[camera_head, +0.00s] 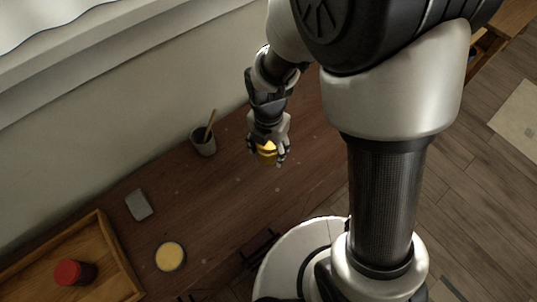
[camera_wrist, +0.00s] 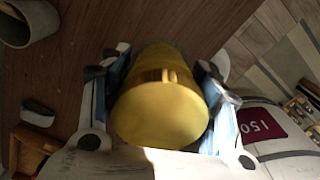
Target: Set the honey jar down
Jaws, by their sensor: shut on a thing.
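The honey jar, yellow with a flat round top, is between the fingers of my gripper (camera_head: 268,154). In the head view only a small yellow part of the honey jar (camera_head: 267,151) shows, over the dark wooden table (camera_head: 230,200). The wrist view shows the jar (camera_wrist: 160,110) large, with my gripper's fingers (camera_wrist: 163,88) closed on both its sides. The jar's lower end is hidden, so I cannot tell whether it touches the table.
A grey cup (camera_head: 203,141) with a stick stands left of my gripper near the wall. A grey block (camera_head: 139,205), a round yellow-topped thing (camera_head: 170,256) and a wooden tray (camera_head: 118,262) with a red-topped jar (camera_head: 74,273) lie further left. Bare table surrounds my gripper.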

